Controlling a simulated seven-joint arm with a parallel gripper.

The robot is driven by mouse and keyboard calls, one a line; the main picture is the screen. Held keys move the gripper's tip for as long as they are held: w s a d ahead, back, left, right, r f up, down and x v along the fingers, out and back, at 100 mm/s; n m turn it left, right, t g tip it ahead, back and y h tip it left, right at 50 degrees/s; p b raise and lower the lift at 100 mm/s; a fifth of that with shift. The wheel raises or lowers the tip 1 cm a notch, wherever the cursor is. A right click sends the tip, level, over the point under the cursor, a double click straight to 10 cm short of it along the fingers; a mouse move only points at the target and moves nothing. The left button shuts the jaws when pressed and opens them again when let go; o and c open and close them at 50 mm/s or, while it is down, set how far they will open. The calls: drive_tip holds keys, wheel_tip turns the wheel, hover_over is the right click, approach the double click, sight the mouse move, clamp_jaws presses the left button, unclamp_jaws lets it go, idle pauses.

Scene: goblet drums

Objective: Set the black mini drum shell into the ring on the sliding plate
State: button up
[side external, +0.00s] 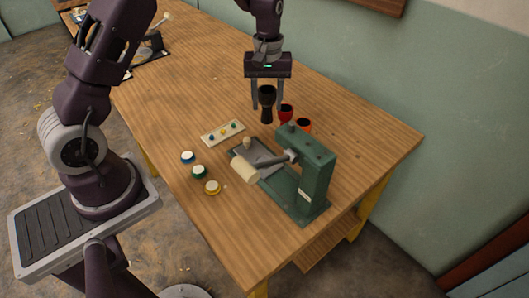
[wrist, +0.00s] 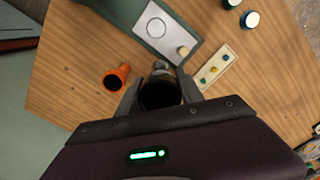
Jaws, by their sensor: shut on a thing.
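The black mini drum shell (side external: 267,97) is upright, its wide end up, between the fingers of my gripper (side external: 267,104). In the wrist view the shell (wrist: 158,93) sits between the fingertips (wrist: 158,88), and my gripper is shut on it. I cannot tell exactly how high its foot is over the table. The sliding plate (side external: 262,153) is grey, at the foot of a green press (side external: 313,168). In the wrist view the plate (wrist: 175,22) shows a thin round ring (wrist: 156,27), empty, with a pale knob (wrist: 183,50) near one corner. The shell is apart from the plate.
A red shell (side external: 286,112) and an orange shell (side external: 304,125) stand close to my gripper. A board with coloured pegs (side external: 212,138) and blue, green and yellow-banded round pieces (side external: 199,172) lie left of the press. The press's pale-ended lever (side external: 245,170) reaches out over the front.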

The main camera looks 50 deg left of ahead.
sight(264, 117)
drive_tip(key=s+d+m, duration=0.3)
drive_tip(key=s+d, duration=0.2)
wheel_tip(264, 117, down, 9)
drive_tip(key=shift+f, duration=0.1)
drive_tip(key=shift+f, duration=0.25)
drive_tip(key=o, duration=1.4)
drive_tip(key=shift+f, duration=0.1)
drive_tip(key=shift+o, duration=0.2)
